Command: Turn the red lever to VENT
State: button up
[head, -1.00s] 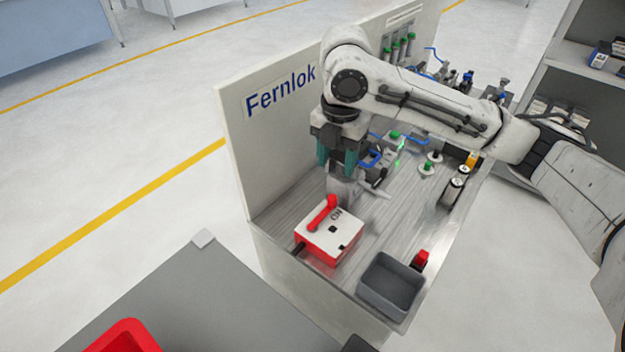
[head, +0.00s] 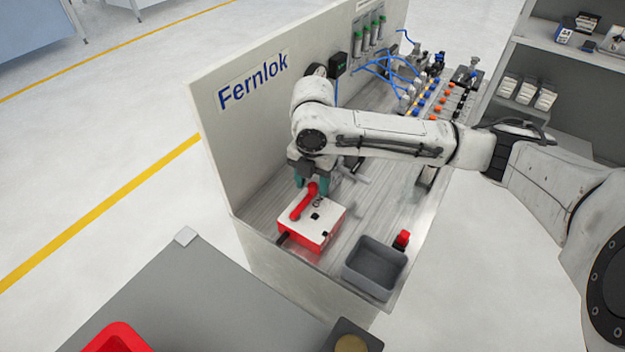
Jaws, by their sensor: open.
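The red lever (head: 303,201) lies across the top of a white-topped red box (head: 322,222) on the metal bench. Black marking shows on the box top beside the lever, partly hidden; I cannot read VENT. My gripper (head: 313,185) points down with its two green fingers spread, around or just behind the lever's far end. I cannot tell whether the fingers touch the lever. They hold nothing that I can see.
A grey bin (head: 375,268) and a small red knob (head: 402,239) stand right of the box. The Fernlok panel (head: 250,85) rises behind on the left. Tubes and valves (head: 430,90) fill the far bench. A grey table (head: 190,290) is in front.

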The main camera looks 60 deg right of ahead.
jog(key=shift+c, duration=0.2)
grip_shut()
dwell(0.3)
